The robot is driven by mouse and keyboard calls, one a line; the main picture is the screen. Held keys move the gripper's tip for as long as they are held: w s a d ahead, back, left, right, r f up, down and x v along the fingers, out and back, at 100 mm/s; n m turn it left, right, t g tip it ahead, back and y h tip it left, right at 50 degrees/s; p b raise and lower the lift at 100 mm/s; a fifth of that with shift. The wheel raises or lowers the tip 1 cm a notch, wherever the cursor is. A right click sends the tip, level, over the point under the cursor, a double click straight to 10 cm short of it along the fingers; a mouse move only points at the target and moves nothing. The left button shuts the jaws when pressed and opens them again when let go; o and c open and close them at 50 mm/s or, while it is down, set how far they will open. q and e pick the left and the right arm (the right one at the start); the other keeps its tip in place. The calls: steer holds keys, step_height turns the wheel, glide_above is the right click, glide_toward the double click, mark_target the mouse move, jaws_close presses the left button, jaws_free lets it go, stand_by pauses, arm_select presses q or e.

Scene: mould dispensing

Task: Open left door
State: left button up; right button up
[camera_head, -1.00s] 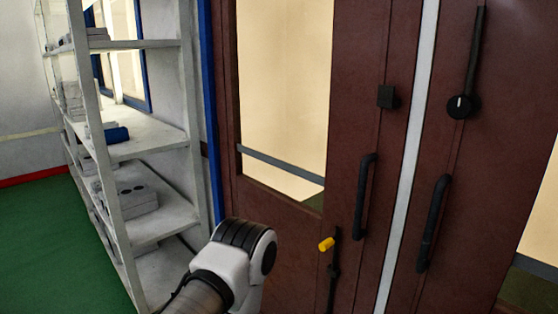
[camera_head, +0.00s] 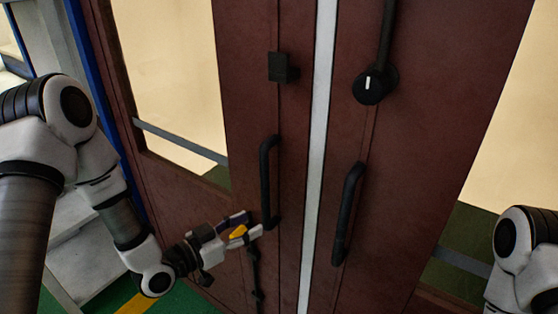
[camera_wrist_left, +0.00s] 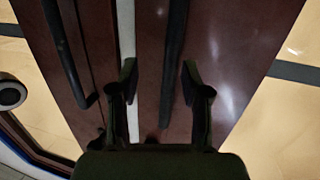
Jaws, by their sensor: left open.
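The brown left door (camera_head: 248,110) is shut against the pale strip beside the right door. Its black upright handle (camera_head: 269,180) stands just right of and above my left gripper (camera_head: 247,226). The gripper is open and close to the door. My right gripper is out of view.
The right door (camera_head: 420,120) has its own black handle (camera_head: 347,214) and a round black lock (camera_head: 375,85). A black box (camera_head: 283,68) sits on the left door. Pale shelves stand at the far left. Part of my right arm shows at the right edge.

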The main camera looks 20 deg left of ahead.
mark_target(265, 185)
arm_select(q)
steer(key=shift+t, duration=0.8)
steer(key=r, duration=0.4)
steer(key=w+r+p, duration=0.1)
steer(key=r, duration=0.2)
steer(key=shift+w+a, duration=0.1)
steer(key=shift+a, duration=0.2)
steer(key=x, duration=0.2)
steer(key=p+x, duration=0.1)
steer(key=x, duration=0.1)
steer(key=f+x, duration=0.1)
steer(key=x, duration=0.2)
steer(key=shift+a, duration=0.15)
steer(key=shift+r, duration=0.15)
jaws_close()
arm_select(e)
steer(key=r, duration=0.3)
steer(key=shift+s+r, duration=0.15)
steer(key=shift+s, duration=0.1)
